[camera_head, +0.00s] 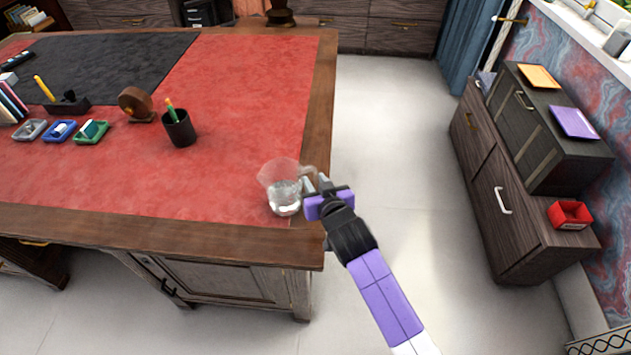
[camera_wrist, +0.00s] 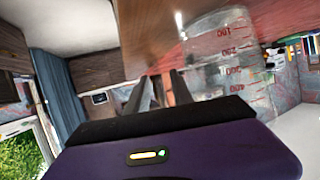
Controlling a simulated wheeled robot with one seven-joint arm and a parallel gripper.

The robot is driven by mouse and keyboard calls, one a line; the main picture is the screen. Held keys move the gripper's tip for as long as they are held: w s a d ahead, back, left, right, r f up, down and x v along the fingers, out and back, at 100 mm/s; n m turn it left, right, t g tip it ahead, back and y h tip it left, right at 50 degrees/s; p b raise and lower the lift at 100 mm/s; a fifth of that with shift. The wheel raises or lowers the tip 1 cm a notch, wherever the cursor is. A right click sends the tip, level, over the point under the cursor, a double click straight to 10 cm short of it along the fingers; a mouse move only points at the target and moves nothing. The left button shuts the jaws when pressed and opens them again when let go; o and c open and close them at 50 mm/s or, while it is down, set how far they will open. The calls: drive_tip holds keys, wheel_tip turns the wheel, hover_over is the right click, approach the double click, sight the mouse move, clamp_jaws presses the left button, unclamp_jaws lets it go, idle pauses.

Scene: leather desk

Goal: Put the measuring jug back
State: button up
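The measuring jug (camera_head: 284,200) is clear, with its handle toward my gripper. In the wrist view the jug (camera_wrist: 225,60) shows red scale marks, to the right of the fingers. My gripper (camera_head: 317,184) is at the handle side of the jug, by the desk's right edge. Its two fingers (camera_wrist: 162,90) stand apart with a gap between them. The handle shows close to the fingertips in the head view; whether it lies between them, I cannot tell.
A black pen cup (camera_head: 180,129), a round brown object (camera_head: 137,103) and several small trays (camera_head: 91,132) stand on the left of the desk (camera_head: 235,120). A dark cabinet (camera_head: 520,215) with a red bin (camera_head: 570,214) stands at the right. Open floor (camera_head: 400,150) lies between.

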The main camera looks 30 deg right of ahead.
drive_tip(key=shift+r, duration=0.15)
drive_tip(key=shift+s, duration=0.15)
drive_tip(key=v, duration=1.1)
drive_tip(key=shift+s+r, duration=0.25)
drive_tip(key=shift+s, duration=0.05)
drive_tip(key=shift+a, duration=0.15)
drive_tip(key=s+a+f+n+y, duration=0.1)
drive_tip(key=s+a, duration=0.2)
drive_tip(key=s, duration=0.6)
drive_tip(key=s+a+n+y, duration=0.1)
drive_tip(key=s+a, duration=0.1)
drive_tip(key=s, duration=0.6)
drive_tip(key=s+r, duration=0.3)
drive_tip(key=s, duration=0.4)
drive_tip(key=s+r+n+t+y, duration=0.1)
drive_tip(key=s+r, duration=0.3)
drive_tip(key=s, duration=0.2)
drive_tip(key=shift+s+r+t, duration=0.3)
drive_tip(key=shift+s, duration=0.1)
drive_tip(key=shift+a, duration=0.1)
